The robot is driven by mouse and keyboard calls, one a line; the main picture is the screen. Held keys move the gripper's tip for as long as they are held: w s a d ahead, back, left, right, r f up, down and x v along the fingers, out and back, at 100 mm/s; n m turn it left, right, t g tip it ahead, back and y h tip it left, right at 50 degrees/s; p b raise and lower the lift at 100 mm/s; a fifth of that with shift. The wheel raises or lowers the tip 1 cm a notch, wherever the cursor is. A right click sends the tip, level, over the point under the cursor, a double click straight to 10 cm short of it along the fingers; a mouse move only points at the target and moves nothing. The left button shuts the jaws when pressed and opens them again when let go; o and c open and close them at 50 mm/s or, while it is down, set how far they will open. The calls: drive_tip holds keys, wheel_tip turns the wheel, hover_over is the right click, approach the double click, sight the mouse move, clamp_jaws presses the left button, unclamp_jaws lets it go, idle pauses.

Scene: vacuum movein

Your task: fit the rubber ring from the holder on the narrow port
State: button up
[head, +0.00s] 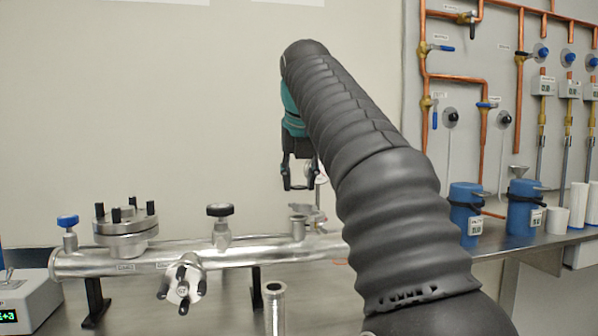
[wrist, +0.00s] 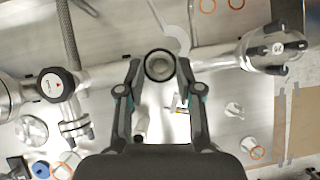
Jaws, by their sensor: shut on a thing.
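My gripper (head: 300,187) points down above the metal pipe in the head view. In the wrist view its fingertips (wrist: 160,64) close on both sides of a small dark round thing, which I take as the rubber ring (wrist: 148,66). A bright metal circle shows inside it. The narrow port (head: 298,228) is a short flanged stub on top of the pipe, just below the gripper in the head view. A gap shows between fingertips and port there. The ring is too small to make out in the head view. I cannot tell which thing is the holder.
A black-knobbed valve (head: 220,222) stands left of the port; it also shows in the wrist view (wrist: 52,86). A bolted flange (head: 125,232) is farther left. An upright metal tube (head: 275,310) stands in front. Blue flasks (head: 466,212) stand right. My arm hides the pipe's right part.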

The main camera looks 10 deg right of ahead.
sight(299, 219)
drive_tip(key=shift+f+b, duration=1.15)
drive_tip(key=shift+f, duration=1.2)
drive_tip(key=shift+p, duration=0.5)
drive_tip(key=shift+f+b, duration=0.35)
drive_tip(key=shift+f, duration=0.2)
idle(0.7)
drive_tip(key=o, duration=0.9)
drive_tip(key=shift+c, duration=0.2)
